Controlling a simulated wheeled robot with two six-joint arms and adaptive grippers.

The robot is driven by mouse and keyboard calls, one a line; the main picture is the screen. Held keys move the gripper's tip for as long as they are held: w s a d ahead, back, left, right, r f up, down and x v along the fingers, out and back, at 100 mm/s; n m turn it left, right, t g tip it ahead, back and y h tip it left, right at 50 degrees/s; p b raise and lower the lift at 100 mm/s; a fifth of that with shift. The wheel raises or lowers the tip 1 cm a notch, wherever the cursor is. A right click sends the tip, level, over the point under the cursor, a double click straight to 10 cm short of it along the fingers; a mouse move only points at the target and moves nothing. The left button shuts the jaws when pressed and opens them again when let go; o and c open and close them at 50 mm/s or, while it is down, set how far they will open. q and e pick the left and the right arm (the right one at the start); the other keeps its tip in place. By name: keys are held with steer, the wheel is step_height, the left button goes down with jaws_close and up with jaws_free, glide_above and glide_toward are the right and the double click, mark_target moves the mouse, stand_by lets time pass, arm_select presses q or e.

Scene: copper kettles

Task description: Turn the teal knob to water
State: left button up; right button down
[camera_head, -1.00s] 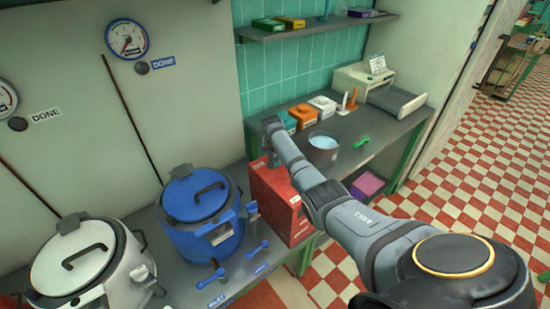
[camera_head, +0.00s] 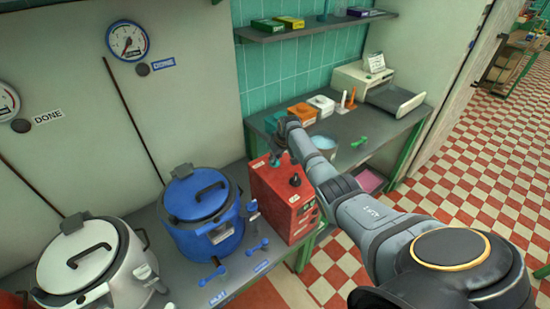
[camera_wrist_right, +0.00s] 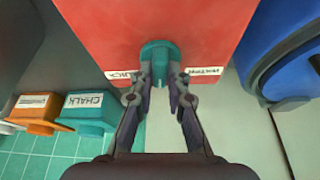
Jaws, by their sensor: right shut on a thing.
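The teal knob (camera_wrist_right: 158,52) sits on the face of the red box in the right wrist view. A white label lies on each side of it, too small to read surely. My right gripper (camera_wrist_right: 159,76) is shut on the knob, one finger on each side. In the head view the red box (camera_head: 268,205) stands at the right end of the kettle counter, with my right arm reaching over to it. My left gripper is not in view.
A blue kettle (camera_head: 190,242) stands left of the red box, with a white kettle (camera_head: 60,258) further left. Behind, a dark worktop (camera_head: 375,122) holds orange and white boxes, a metal pot (camera_head: 323,146) and a pale machine. Small blue levers stand at the counter's front.

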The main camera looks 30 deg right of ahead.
steer(key=shift+d+f+n+y+b, duration=0.1)
steer(key=shift+f+n+y+b, duration=0.15)
steer(key=shift+n+b, duration=0.55)
steer(key=n+y+b, duration=0.1)
steer(key=n+b, duration=0.3)
steer(key=b, duration=0.2)
steer(key=n+g+y+b, duration=0.1)
steer(key=n+y+b, duration=0.1)
steer(key=b, duration=0.5)
steer(key=shift+w+n, duration=0.15)
steer(key=shift+n, duration=0.75)
steer(key=shift+r+n+g+b, duration=0.2)
steer(key=shift+n+g+b, duration=0.15)
steer(key=shift+b, duration=0.65)
steer(key=c, duration=1.3)
jaws_free()
steer(key=shift+d+r, duration=0.1)
